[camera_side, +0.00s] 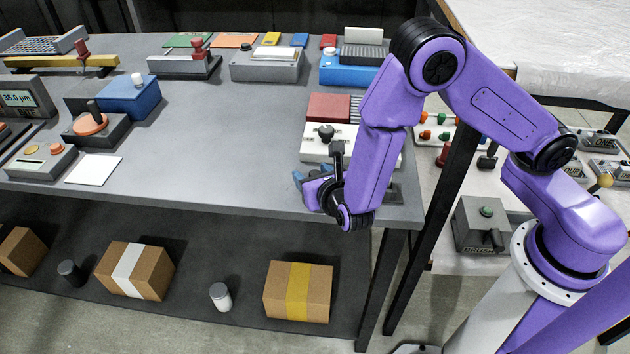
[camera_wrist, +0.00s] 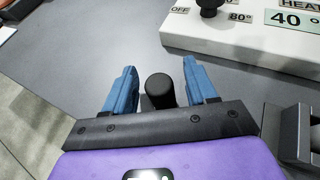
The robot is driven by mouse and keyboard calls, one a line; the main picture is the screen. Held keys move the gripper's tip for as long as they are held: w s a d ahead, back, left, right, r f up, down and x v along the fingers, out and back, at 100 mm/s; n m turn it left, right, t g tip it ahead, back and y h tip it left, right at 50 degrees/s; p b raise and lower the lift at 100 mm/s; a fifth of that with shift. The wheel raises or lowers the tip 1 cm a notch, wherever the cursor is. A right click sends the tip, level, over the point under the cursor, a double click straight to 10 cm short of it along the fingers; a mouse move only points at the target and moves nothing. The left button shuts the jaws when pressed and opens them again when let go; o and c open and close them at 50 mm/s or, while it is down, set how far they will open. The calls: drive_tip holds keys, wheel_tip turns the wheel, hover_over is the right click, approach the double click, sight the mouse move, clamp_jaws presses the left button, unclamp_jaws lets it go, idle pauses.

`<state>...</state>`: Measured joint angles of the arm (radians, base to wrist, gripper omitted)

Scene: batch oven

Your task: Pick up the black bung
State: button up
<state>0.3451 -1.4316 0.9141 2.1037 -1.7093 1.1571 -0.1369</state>
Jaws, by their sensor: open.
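The black bung (camera_wrist: 160,88) stands on the grey bench top in the wrist view, its round dark top facing the camera. My gripper (camera_wrist: 158,68) is open, with one blue finger on each side of the bung. The bung's lower part is hidden behind the gripper's dark front bar. In the side view my gripper (camera_side: 311,177) is low over the front edge of the bench, and I cannot make out the bung there.
A white heat panel (camera_wrist: 240,48) with a black knob (camera_wrist: 208,7) lies just beyond the fingers. It also shows in the side view (camera_side: 315,143). A grey device (camera_wrist: 296,135) stands close on the right. Bare bench (camera_wrist: 75,60) lies to the left.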

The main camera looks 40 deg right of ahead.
drive_tip(key=shift+w+d+f, duration=0.15)
drive_tip(key=shift+w, duration=0.2)
drive_tip(key=c, duration=1)
drive_tip(key=shift+c, duration=0.3)
drive_tip(key=shift+r, duration=0.2)
drive_tip(key=shift+r, duration=0.55)
drive_tip(key=s+d+r, duration=0.5)
drive_tip(key=s+r, duration=0.6)
drive_tip(key=s, duration=0.2)
drive_tip(key=shift+r, duration=0.3)
